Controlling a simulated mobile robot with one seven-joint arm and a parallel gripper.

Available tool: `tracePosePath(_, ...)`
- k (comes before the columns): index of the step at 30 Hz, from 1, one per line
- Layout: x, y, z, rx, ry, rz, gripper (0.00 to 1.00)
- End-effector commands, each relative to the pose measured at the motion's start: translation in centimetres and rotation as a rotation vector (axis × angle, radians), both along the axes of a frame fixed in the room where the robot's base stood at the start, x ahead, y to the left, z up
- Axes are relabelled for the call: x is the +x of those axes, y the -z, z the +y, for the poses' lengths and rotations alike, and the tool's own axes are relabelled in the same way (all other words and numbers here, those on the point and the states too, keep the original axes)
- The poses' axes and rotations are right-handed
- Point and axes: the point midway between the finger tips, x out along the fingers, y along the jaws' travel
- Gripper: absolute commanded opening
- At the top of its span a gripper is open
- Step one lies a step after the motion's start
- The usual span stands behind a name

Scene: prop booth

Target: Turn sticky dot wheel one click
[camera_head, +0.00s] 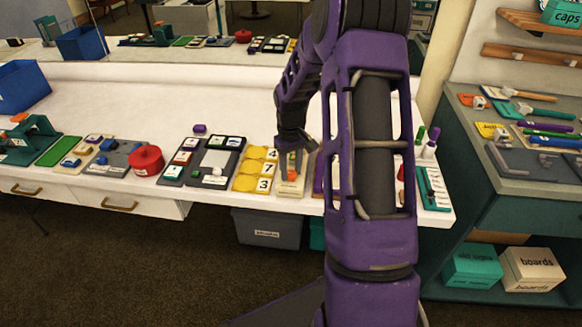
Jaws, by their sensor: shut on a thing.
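My gripper (291,150) reaches down to a cream board (290,188) near the table's front edge, just right of a yellow number board. It is shut on a small part at the cream board, which seems to be the sticky dot wheel. The jaws hide most of that part, so its marks and turn position cannot be read. An orange patch (292,163) shows at the jaws, too small to tell whether it belongs to the wheel or to a fingertip.
The yellow board (257,168) with white number tiles is close on the left. A dark board (203,162) and a red round object (147,160) lie farther left. My arm covers part of the table to the right, where a teal rack (433,188) stands.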

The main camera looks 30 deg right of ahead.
Motion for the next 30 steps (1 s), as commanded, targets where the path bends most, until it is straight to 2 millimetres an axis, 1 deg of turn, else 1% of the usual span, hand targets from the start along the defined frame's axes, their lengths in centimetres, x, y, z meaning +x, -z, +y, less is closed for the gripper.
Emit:
tracePosePath(9, 0.06, -0.10, -0.07, -0.002, -0.090, -0.002, 0.00)
tracePosePath(23, 0.08, -0.08, -0.05, -0.002, -0.101, -0.002, 0.00)
tracePosePath(24, 0.08, -0.08, -0.05, -0.002, -0.101, -0.002, 0.47)
tracePosePath(28, 0.05, -0.06, -0.05, -0.001, -0.101, -0.002, 0.70)
tracePosePath(30, 0.04, -0.05, -0.04, -0.001, -0.101, -0.001, 0.72)
